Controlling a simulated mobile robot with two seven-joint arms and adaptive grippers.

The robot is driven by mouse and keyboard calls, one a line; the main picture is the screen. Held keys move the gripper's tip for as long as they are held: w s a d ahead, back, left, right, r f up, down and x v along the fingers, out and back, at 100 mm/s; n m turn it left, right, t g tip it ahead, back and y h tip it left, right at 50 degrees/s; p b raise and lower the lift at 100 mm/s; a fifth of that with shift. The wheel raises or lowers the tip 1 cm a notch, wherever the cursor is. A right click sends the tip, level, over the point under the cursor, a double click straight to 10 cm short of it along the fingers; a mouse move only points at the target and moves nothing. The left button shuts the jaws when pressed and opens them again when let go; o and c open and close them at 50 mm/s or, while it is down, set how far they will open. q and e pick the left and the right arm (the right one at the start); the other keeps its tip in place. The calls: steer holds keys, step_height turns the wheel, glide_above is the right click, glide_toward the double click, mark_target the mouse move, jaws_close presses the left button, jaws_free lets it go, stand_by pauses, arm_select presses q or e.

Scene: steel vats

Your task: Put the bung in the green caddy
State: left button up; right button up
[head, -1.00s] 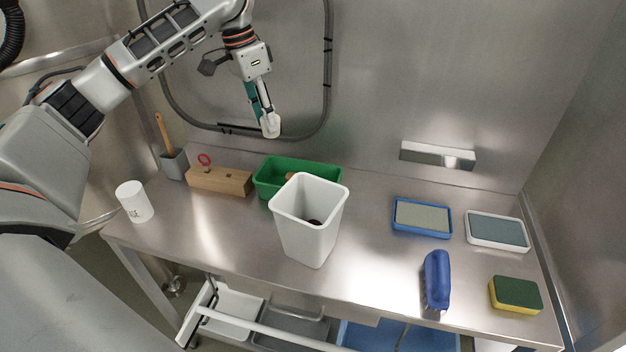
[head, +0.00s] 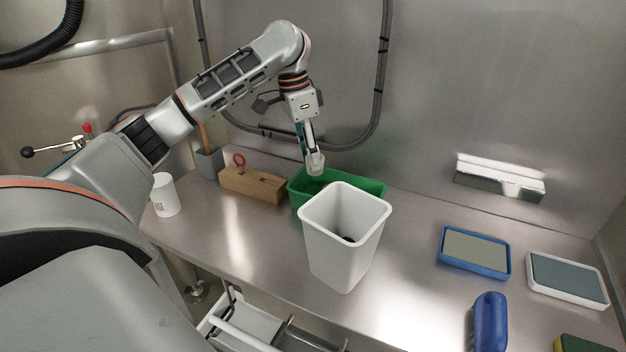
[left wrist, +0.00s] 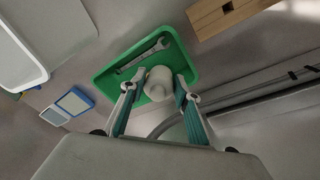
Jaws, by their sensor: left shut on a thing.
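My left gripper (head: 314,160) is shut on a pale, rounded bung (left wrist: 158,83), which sits between its fingertips in the left wrist view. In the head view the gripper points down at the back left part of the green caddy (head: 372,186). In the left wrist view the bung is in front of the caddy (left wrist: 104,82), with green around most of it. I cannot tell whether it touches the caddy. A grey spanner (left wrist: 142,55) lies in the caddy. The white bin hides the caddy's front right part in the head view. My right gripper is out of view.
A wooden block (head: 250,184) with a red ring is left of the caddy. A white cup (head: 165,195) stands farther left. A blue-rimmed tray (head: 474,252) lies to the right.

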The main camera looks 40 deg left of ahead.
mark_target(310, 173)
arm_select(q)
steer(key=shift+f, duration=0.5)
steer(key=x, duration=0.1)
steer(key=b+x, duration=0.2)
steer(key=shift+s+a+f, duration=0.2)
steer(key=shift+f, duration=0.5)
steer(key=shift+w+r, duration=0.1)
steer(key=shift+r, duration=0.2)
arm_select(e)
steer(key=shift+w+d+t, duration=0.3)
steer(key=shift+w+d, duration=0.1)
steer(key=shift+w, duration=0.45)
arm_select(q)
steer(key=shift+f, duration=0.2)
